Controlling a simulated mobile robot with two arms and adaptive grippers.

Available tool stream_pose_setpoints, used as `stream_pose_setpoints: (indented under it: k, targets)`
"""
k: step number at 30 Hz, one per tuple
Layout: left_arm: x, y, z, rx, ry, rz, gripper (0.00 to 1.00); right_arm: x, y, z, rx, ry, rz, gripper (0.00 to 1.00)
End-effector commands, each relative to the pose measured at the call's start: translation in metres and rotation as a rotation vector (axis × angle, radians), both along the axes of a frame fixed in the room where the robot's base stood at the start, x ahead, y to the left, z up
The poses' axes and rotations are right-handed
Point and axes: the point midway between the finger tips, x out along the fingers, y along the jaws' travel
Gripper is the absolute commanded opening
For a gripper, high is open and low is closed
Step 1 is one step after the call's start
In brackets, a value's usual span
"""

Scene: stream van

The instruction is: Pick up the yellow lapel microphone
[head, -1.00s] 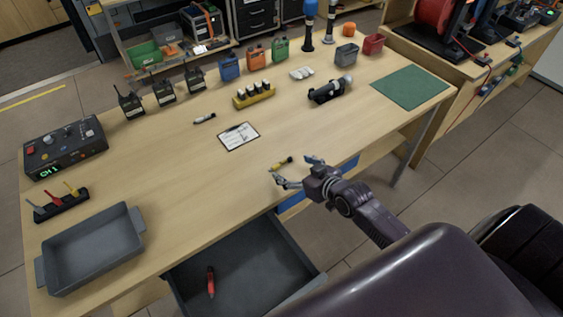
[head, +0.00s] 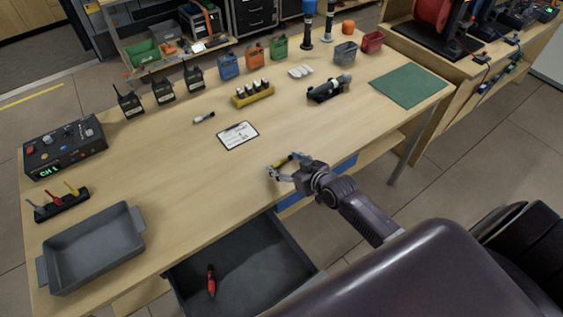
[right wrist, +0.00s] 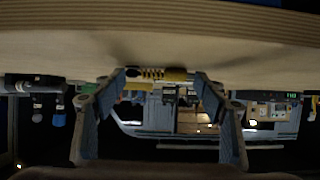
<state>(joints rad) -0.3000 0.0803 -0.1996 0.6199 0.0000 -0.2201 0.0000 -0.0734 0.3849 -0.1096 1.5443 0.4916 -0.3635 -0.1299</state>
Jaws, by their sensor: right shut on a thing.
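The yellow lapel microphone (head: 282,162) is a small yellow and dark stick near the front edge of the table (head: 180,200). In the head view it is partly hidden by my right gripper (head: 282,166). In the right wrist view the microphone (right wrist: 160,75), with a coiled middle part, lies across between the two fingertips of my right gripper (right wrist: 161,80). The fingers are shut on it. It is at the tabletop; I cannot tell whether it still touches it. My left gripper is not in view.
An open drawer (head: 247,262) below the table's front edge holds a red object (head: 211,281). A grey tray (head: 95,250) stands at front left. A clipboard (head: 238,135) and a small dark-and-white object (head: 204,117) lie farther back. The tabletop left of my gripper is clear.

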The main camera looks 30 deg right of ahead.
Motion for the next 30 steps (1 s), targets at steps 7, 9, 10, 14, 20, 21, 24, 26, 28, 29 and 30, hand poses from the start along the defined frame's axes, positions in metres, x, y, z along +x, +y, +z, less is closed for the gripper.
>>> stream_pose_setpoints:
  k: [7, 9, 10, 14, 20, 21, 24, 26, 28, 29, 30]
  targets:
    - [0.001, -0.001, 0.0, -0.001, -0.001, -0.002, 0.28, 0.0, 0.0, 0.003, 0.0, -0.001, 0.0, 0.49]
    - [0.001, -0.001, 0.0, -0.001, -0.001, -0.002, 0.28, 0.0, 0.0, 0.008, 0.0, -0.001, 0.0, 0.49]
    - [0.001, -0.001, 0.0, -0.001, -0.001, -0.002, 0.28, 0.0, 0.0, 0.01, 0.0, -0.001, 0.0, 0.49]
    - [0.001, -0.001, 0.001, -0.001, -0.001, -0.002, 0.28, 0.001, 0.0, 0.028, -0.001, -0.004, 0.001, 0.49]
    - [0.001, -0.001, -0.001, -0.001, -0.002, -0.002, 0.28, 0.001, 0.0, 0.078, -0.003, -0.008, 0.002, 0.13]
    - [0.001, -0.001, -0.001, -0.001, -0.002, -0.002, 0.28, 0.001, 0.0, 0.09, -0.003, -0.007, 0.002, 0.0]
    - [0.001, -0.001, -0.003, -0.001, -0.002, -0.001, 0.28, 0.0, 0.0, 0.12, -0.004, -0.007, 0.002, 0.0]
    - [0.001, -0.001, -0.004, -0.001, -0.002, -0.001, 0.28, 0.001, 0.0, 0.136, -0.003, -0.006, 0.001, 0.0]
    - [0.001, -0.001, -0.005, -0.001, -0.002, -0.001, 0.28, 0.001, 0.0, 0.153, -0.003, -0.006, 0.001, 0.0]
    - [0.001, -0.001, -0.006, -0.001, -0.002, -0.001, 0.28, 0.001, 0.0, 0.16, -0.003, -0.006, 0.001, 0.0]
    - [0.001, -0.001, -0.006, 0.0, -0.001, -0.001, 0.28, 0.001, 0.0, 0.168, -0.003, -0.005, 0.001, 0.0]
